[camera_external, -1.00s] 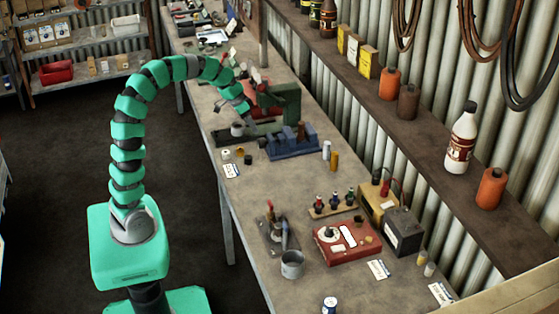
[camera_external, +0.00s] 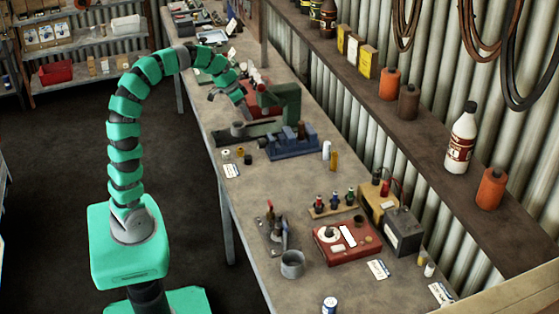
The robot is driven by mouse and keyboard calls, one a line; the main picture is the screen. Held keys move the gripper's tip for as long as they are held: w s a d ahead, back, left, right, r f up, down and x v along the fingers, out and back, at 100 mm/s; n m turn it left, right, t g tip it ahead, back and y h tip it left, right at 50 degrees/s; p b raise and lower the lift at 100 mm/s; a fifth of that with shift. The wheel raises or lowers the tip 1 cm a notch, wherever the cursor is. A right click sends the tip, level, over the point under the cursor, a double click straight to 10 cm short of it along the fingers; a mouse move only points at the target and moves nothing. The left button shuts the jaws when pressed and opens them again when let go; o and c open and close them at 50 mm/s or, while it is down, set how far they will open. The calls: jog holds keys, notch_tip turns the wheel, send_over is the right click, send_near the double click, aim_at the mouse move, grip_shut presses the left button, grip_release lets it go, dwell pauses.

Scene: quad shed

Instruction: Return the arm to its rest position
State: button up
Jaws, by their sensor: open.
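My teal segmented arm (camera_external: 125,150) rises from its base, arches over to the right and hangs down above the far half of the workbench (camera_external: 222,185). My gripper (camera_external: 243,107) is open, small in the view, and close to the green machine (camera_external: 282,104) on the bench. Nothing shows held in it. Whether its fingertips touch anything there cannot be told.
A blue holder (camera_external: 292,145), a red box (camera_external: 345,245), a grey cup (camera_external: 292,264) and several small items stand on the bench. A wall shelf (camera_external: 425,137) with bottles runs along the right.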

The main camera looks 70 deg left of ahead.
jog(key=w+d+r+t+y, duration=0.1)
jog(key=d+r+t, duration=0.1)
jog(key=d+r, duration=0.5)
jog(key=w+d+r+t+y, duration=0.1)
jog(key=d+r+t, duration=0.2)
jog(key=r, duration=0.7)
jog(key=s+d+r+t, duration=0.2)
jog(key=d+r, duration=0.3)
jog(key=r, duration=0.4)
jog(key=s+d+r+t, duration=0.3)
jog(key=s+d+r, duration=0.2)
jog(key=r, duration=0.4)
jog(key=shift+s+r+t, duration=0.2)
jog(key=shift+r+t, duration=0.1)
jog(key=shift+r, duration=0.05)
jog(key=shift+d, duration=0.1)
